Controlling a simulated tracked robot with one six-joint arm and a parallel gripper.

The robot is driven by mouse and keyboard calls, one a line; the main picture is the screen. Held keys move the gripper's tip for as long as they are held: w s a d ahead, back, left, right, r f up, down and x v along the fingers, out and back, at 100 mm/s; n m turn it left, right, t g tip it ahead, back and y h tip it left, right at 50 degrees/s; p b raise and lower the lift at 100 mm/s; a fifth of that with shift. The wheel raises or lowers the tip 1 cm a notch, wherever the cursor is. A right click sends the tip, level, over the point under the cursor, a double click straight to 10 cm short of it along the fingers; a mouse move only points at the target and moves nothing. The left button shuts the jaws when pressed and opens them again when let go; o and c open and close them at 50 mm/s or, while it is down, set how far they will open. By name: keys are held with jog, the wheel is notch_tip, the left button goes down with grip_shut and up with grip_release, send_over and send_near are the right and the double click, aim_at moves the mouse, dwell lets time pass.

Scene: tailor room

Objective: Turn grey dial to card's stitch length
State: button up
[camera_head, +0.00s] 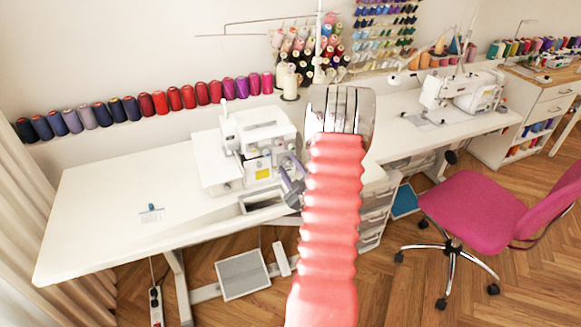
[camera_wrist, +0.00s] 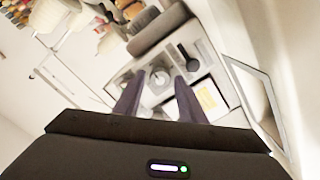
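A white sewing machine (camera_head: 258,140) stands on the left white table. In the wrist view, a round grey dial (camera_wrist: 160,80) shows on the machine's pale front, between the two fingertips of my gripper (camera_wrist: 159,76). The fingers are apart, one on each side of the dial; I cannot tell whether they touch it. In the head view my gripper (camera_head: 292,187) is at the machine's right front, partly hidden by my arm. A small flat item with blue on it (camera_head: 151,211) lies on the table left of the machine; I cannot tell whether it is the card, and no writing is readable.
A dark lever-like part (camera_wrist: 188,56) and a yellow label (camera_wrist: 208,97) are close to the dial. A long grey cylinder (camera_wrist: 157,30) is beyond it. The left part of the white table (camera_head: 105,205) is mostly clear. A pink chair (camera_head: 475,210) stands at the right.

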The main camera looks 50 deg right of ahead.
jog(key=c, duration=0.7)
jog(key=shift+d, duration=0.3)
jog(key=shift+c, duration=0.6)
jog(key=shift+a, duration=0.25)
